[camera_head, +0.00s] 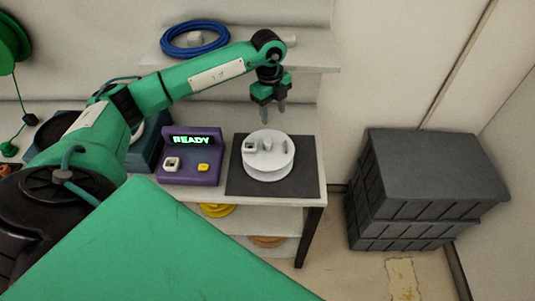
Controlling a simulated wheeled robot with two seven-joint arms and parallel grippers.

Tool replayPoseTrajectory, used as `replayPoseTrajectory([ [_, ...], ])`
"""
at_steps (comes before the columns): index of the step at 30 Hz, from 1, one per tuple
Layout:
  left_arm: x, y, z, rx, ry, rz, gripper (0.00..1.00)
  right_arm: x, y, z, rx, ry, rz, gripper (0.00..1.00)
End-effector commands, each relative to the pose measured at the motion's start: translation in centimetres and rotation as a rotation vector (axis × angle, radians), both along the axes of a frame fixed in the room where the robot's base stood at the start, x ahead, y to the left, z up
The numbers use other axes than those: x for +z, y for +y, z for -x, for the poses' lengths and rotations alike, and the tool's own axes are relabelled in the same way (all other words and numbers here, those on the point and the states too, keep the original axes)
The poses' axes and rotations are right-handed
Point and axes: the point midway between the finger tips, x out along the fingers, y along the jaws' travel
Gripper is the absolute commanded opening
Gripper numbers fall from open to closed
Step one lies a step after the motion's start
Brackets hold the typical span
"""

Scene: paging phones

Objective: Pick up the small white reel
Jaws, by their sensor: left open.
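A small white reel (268,165) sits on a dark square mat (240,183) near the right end of the table. Its top carries a small pale square part and a hub. My left gripper (267,110) hangs above the reel with its fingers pointing down. The gripper is open and empty, and a gap shows between its fingertips and the reel. My right gripper is not in the view.
A purple box (190,178) with a lit "READY" display stands left of the mat. A coiled blue cable (195,38) lies on the shelf behind. Stacked dark grey crates (430,160) stand on the floor at right. Yellow (216,210) and orange reels lie on the lower shelf.

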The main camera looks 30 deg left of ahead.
Motion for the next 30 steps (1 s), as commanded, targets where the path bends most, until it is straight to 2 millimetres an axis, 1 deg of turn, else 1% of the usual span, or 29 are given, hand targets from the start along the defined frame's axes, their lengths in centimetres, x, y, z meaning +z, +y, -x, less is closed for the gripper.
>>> replayPoseTrajectory([
  [1,0.4,1.1,0.0,0.025,0.007,-0.036,0.52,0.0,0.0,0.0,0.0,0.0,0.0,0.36],
  [3,0.6,2.0,0.0,0.05,0.017,-0.068,0.52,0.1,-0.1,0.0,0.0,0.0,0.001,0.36],
  [5,0.2,2.3,0.1,0.06,0.022,-0.081,0.52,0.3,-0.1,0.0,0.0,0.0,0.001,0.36],
  [6,-0.4,2.4,0.1,0.063,0.025,-0.085,0.52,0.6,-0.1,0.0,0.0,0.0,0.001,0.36],
  [15,-6.0,2.3,0.1,0.06,0.025,-0.081,0.52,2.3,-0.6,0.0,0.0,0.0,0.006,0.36],
  [18,-7.2,2.2,0.1,0.059,0.023,-0.08,0.52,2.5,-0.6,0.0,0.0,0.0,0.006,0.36],
  [23,-8.0,2.2,0.1,0.059,0.022,-0.08,0.52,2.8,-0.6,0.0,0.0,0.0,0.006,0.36],
  [26,-8.8,1.9,0.2,0.058,0.024,-0.079,0.52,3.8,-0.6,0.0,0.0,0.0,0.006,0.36],
  [30,-10.6,1.6,0.2,0.058,0.023,-0.08,0.52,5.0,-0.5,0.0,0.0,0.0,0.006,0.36],
])
